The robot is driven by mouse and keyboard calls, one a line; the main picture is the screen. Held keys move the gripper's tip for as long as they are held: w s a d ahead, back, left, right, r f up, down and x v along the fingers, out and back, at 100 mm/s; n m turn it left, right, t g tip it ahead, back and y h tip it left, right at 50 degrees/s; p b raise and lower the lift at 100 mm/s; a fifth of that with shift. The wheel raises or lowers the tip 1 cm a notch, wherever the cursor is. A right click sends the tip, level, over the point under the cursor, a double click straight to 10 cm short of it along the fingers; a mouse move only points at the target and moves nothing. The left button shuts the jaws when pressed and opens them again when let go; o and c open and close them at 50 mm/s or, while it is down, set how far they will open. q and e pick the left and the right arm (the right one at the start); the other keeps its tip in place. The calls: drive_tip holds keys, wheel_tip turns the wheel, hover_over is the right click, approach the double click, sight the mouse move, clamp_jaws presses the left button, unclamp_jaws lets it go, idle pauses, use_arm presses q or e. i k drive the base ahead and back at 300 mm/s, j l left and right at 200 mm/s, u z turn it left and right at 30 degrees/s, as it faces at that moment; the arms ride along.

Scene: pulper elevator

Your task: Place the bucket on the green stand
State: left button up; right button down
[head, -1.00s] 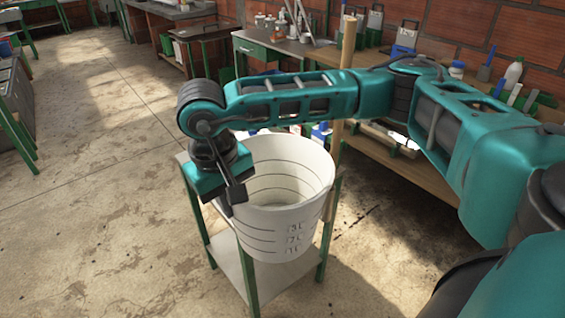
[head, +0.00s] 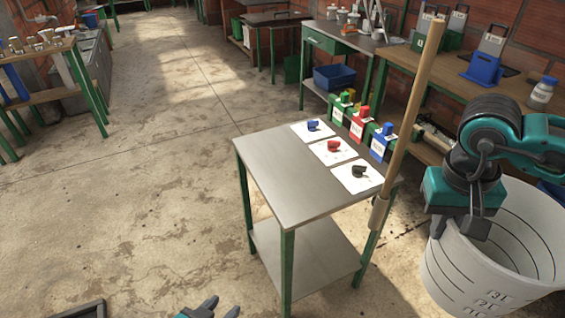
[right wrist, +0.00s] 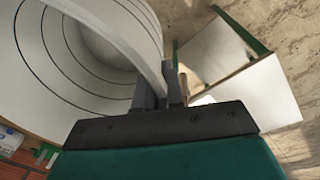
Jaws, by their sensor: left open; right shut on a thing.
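The white bucket (head: 450,265) with dark ring lines and raised markings is at the right of the head view, to the right of the stand. My right gripper (head: 474,228) is shut on its rim. In the right wrist view the gripper's fingers (right wrist: 160,88) pinch the rim of the bucket (right wrist: 40,80). The stand (head: 270,185) has a grey metal top, green legs and a lower shelf; it also shows beyond the bucket in the right wrist view (right wrist: 215,55). My left gripper (head: 212,308) is open and empty at the bottom edge, partly cut off.
Three white cards with small blue, red and dark pieces (head: 334,151) lie along the stand's right side. Green, red and blue small containers (head: 360,124) stand behind them. A wooden pole (head: 412,110) rises at its right edge. A workbench (head: 450,75) runs along the brick wall.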

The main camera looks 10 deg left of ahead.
sight(287, 165)
drive_tip(key=i+j, duration=0.25)
drive_tip(key=j, duration=0.15)
drive_tip(key=i+j, duration=0.2)
drive_tip(key=j, duration=0.2)
drive_tip(key=i+j, duration=0.25)
drive_tip(key=j, duration=0.15)
drive_tip(key=i+j, duration=0.2)
drive_tip(key=j, duration=0.15)
drive_tip(key=z, duration=0.05)
